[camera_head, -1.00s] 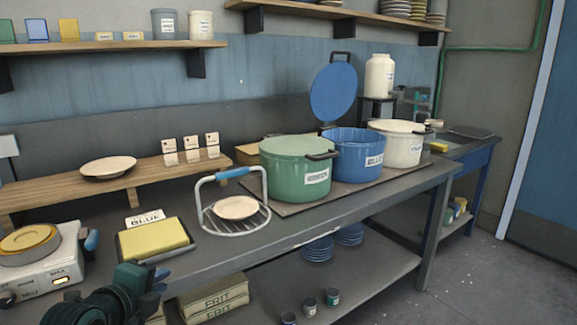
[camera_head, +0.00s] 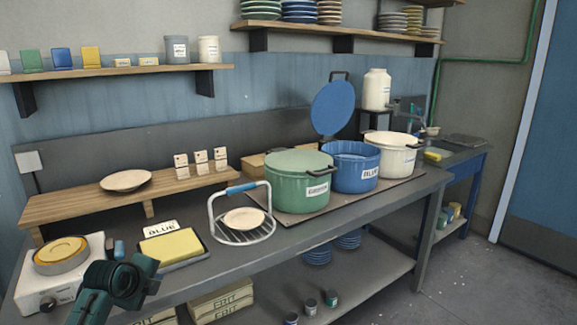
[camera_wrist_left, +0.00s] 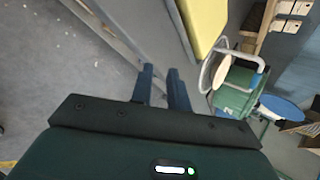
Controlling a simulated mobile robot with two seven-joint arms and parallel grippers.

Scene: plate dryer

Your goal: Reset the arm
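My left arm (camera_head: 115,285) comes in at the lower left of the head view, in front of the workbench (camera_head: 190,278). I cannot make out its fingertips there. In the left wrist view, the two blue fingers of my left gripper (camera_wrist_left: 162,78) stand a little apart with nothing between them. The floor and bench edge show beyond them. The yellow sponge pad (camera_wrist_left: 204,22) is to the right of the fingers, apart from them; it also shows in the head view (camera_head: 172,246). My right gripper is not in view.
A white scale (camera_head: 60,280), a wire rack (camera_head: 245,235) holding a plate, and green (camera_head: 298,190), blue (camera_head: 356,168) and white (camera_head: 392,158) pots stand on the bench. A raised wooden shelf (camera_head: 75,207) holds a plate. Open floor (camera_head: 480,280) lies at the right.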

